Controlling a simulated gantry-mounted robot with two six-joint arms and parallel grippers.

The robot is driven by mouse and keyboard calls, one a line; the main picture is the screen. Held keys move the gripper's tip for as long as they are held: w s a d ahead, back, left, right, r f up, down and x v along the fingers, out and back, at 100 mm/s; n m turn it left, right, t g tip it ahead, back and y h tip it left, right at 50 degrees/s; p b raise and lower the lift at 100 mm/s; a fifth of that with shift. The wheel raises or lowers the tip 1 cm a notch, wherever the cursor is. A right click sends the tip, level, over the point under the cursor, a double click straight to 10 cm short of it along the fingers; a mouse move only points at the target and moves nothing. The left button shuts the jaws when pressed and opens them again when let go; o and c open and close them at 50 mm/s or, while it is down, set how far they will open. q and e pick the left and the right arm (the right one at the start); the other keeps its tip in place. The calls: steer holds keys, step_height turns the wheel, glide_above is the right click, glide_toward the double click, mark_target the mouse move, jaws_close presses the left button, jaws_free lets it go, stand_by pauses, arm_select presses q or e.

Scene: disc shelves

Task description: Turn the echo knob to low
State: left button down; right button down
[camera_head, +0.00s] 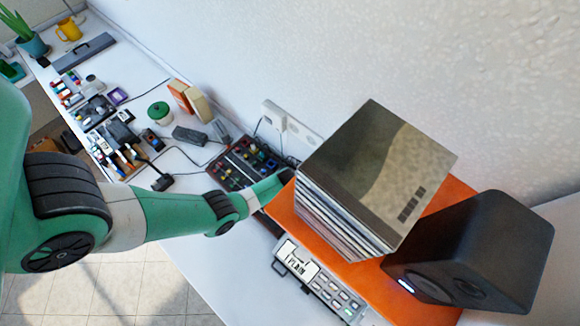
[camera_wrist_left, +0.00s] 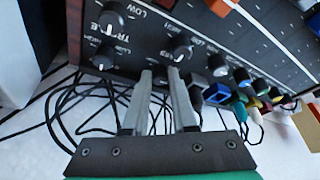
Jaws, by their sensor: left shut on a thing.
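In the left wrist view my left gripper (camera_wrist_left: 160,73) has its two grey fingers at the face of a dark control panel (camera_wrist_left: 145,42). The fingertips stand a little apart and are shut on a small knob, which they mostly hide. A black knob with a white mark (camera_wrist_left: 181,48) shows just beyond the right fingertip. More black knobs lie to the left, including one by lettering that reads like "TREBLE" (camera_wrist_left: 112,17). I cannot read the echo label clearly. My right gripper is in neither view.
In the head view a dark mixer (camera_head: 245,163) with coloured knobs lies beyond my forearm. A black speaker (camera_head: 475,250) and an orange board (camera_head: 430,290) are at right. Black cables (camera_wrist_left: 85,115) and coloured plugs (camera_wrist_left: 240,97) crowd the panel's edge.

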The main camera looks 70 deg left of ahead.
arm_select(q)
steer(key=shift+n, duration=0.3)
steer(key=c, duration=0.7)
jaws_free()
